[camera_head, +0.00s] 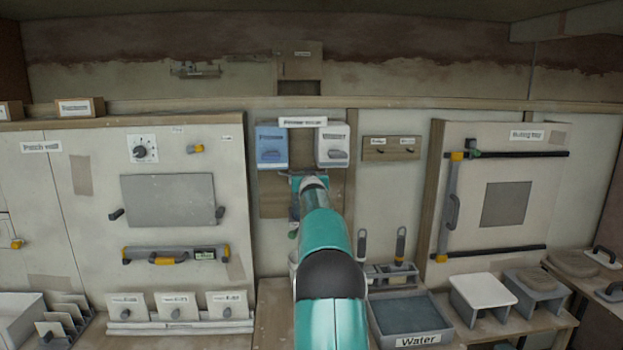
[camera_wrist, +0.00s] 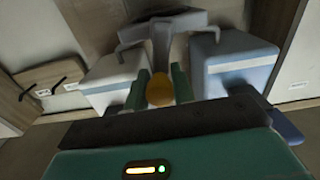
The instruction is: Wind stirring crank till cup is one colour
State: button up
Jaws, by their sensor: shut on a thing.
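My gripper (camera_wrist: 159,90) has its two green fingers shut on a round orange knob (camera_wrist: 158,92), which I take to be the handle of the stirring crank. In the head view my gripper (camera_head: 309,179) is at the wooden back panel, just below the blue and white dispensers, and my arm hides what is in front of it.
The blue dispenser (camera_head: 272,148) and white dispenser (camera_head: 332,146) hang just above my gripper; they flank it in the wrist view. A water tray (camera_head: 413,340) and upright tools (camera_head: 400,245) stand right of my arm. Boards with handles stand on both sides.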

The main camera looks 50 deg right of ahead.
jog(key=shift+w+a+f+n, duration=0.3)
jog(key=shift+w+a+n, duration=0.3)
jog(key=shift+n, duration=1.55)
jog(key=shift+w+a+f+n, duration=0.25)
jog(key=shift+w+a+n, duration=0.3)
jog(key=shift+n, duration=1.55)
jog(key=shift+w+a+f+n, duration=0.3)
jog(key=shift+w+a+n, duration=0.25)
jog(key=shift+n, duration=1.6)
jog(key=shift+w+d, duration=0.1)
jog(key=o, duration=1)
jog(key=v, duration=1.3)
jog(key=shift+s+a, duration=0.3)
